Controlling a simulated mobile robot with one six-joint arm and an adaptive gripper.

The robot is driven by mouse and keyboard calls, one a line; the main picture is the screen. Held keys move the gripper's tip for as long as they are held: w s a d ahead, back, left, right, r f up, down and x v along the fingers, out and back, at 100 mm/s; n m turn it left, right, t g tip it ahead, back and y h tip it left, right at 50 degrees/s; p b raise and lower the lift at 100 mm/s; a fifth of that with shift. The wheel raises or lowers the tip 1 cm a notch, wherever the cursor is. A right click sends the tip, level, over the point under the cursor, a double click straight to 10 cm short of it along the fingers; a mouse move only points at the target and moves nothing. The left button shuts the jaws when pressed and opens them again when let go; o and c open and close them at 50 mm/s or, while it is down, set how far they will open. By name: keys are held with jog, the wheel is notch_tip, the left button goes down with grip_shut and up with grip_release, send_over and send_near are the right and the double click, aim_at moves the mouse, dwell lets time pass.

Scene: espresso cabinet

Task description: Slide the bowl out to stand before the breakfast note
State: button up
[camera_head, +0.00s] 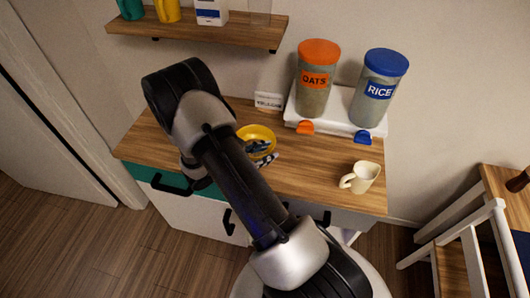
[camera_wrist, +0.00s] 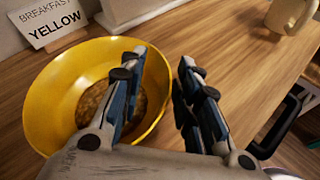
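The yellow bowl (camera_head: 259,132) stands on the wooden counter, partly hidden by my arm and fingers. In the wrist view the bowl (camera_wrist: 45,95) has a brownish patch at its bottom. The breakfast note (camera_wrist: 50,22) is a white card reading "BREAKFAST YELLOW", just behind the bowl; in the head view the note (camera_head: 269,101) stands near the wall. My gripper (camera_wrist: 161,60) is open over the bowl's right side. One finger is over the inside of the bowl and the other is outside its right rim. I cannot tell whether either touches it.
A cream mug (camera_head: 366,177) stands at the right of the counter (camera_head: 305,170). Oats (camera_head: 314,95) and rice (camera_head: 379,90) jars stand on a white base behind, with orange and blue clips at its front. A shelf (camera_head: 200,28) hangs above. The counter between bowl and mug is clear.

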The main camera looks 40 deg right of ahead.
dwell(0.3)
jog(key=v, duration=1.2)
jog(key=shift+s, duration=0.1)
jog(key=s+a+r+m+t+y, duration=0.1)
jog(key=s+a+r+m+y, duration=0.3)
jog(key=s+r, duration=0.2)
jog(key=s+a+r+m+t+y, duration=0.2)
jog(key=s+a+r+m+y, duration=0.3)
jog(key=r, duration=0.5)
jog(key=s+a+r+m+t+y, duration=0.2)
jog(key=s+a+r+m+y, duration=0.2)
jog(key=s+r, duration=0.4)
jog(key=shift+s+a+m+y, duration=0.1)
jog(key=shift+a+m+y, duration=0.15)
jog(key=shift+m, duration=0.25)
jog(key=shift+d, duration=0.1)
